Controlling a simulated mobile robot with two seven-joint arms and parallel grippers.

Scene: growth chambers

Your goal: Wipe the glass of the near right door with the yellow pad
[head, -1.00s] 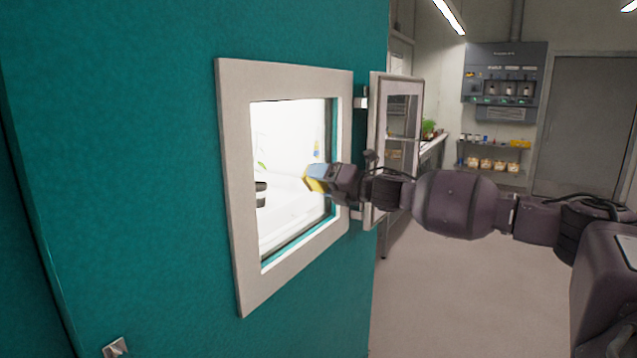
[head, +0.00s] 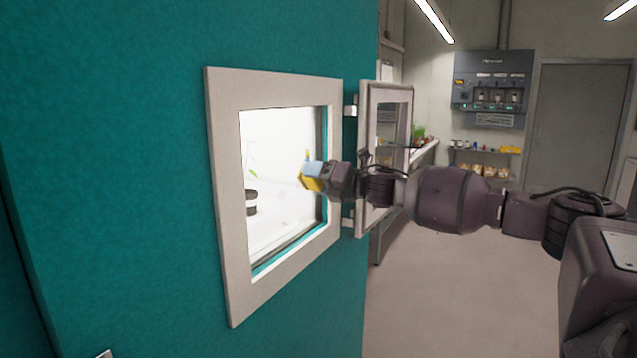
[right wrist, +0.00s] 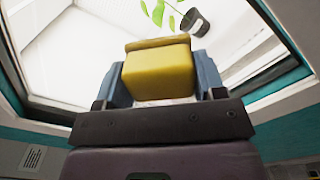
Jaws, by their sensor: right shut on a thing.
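The yellow pad (head: 309,184) is held between the blue fingers of my right gripper (head: 316,176). In the right wrist view the yellow pad (right wrist: 158,72) sits squarely between the two fingers of the gripper (right wrist: 160,80), which is shut on it. In the head view the pad is in front of the window opening in the teal chamber wall. The small framed door (head: 385,157) stands swung open at the right of the window, partly behind my right arm. I cannot tell whether the pad touches any glass. My left gripper is out of view.
A pale frame (head: 228,200) surrounds the bright window. Inside are a dark-banded pot (head: 251,203) and green leaves; the pot (right wrist: 196,23) also shows in the wrist view. Behind are shelves (head: 487,165), a wall unit (head: 492,88) and a grey door (head: 577,125). The floor (head: 455,285) at right is clear.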

